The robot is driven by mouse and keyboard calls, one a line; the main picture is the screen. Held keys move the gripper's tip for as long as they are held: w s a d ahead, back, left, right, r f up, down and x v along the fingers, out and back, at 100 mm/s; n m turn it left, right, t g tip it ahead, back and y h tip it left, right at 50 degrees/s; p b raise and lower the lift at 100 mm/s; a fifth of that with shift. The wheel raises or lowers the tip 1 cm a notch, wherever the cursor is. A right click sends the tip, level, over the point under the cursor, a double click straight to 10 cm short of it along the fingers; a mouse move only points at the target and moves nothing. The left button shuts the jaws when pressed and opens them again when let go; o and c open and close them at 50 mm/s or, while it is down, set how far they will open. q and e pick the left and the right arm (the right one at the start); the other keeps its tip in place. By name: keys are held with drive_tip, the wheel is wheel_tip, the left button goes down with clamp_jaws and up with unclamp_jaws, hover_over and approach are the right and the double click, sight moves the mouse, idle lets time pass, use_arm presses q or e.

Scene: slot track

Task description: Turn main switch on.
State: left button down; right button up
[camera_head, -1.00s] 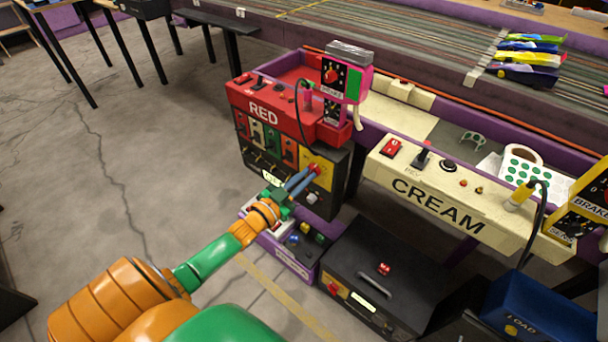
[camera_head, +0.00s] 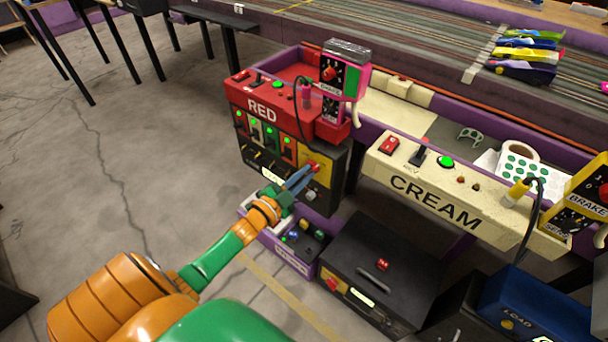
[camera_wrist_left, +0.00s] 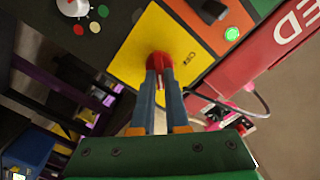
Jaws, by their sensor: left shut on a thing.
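The red switch knob (camera_head: 314,166) sits on a yellow panel of the black cabinet below the red RED console (camera_head: 262,110). In the left wrist view the same knob (camera_wrist_left: 159,60) is between the blue-grey fingertips of my left gripper (camera_wrist_left: 162,78). My left gripper (camera_head: 306,173) reaches the panel from the lower left and is shut on the knob. The fingers partly hide the knob and its marking. Green lights glow on the black cabinet, the RED console and the CREAM console (camera_head: 435,196). My right gripper is out of view.
A purple box of buttons (camera_head: 291,264) stands below the cabinet. A black case (camera_head: 400,262) and a blue LOAD box (camera_head: 535,305) stand to the right. Track cars (camera_head: 525,72) sit at the back right.

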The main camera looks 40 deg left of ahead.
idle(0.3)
use_arm(q)
drive_tip(key=c, duration=0.9)
unclamp_jaws()
drive_tip(key=s, duration=0.2)
drive_tip(key=s+p, duration=0.1)
drive_tip(key=s, duration=0.4)
drive_tip(key=shift+a+p, duration=0.25)
drive_tip(key=shift+p, duration=0.1)
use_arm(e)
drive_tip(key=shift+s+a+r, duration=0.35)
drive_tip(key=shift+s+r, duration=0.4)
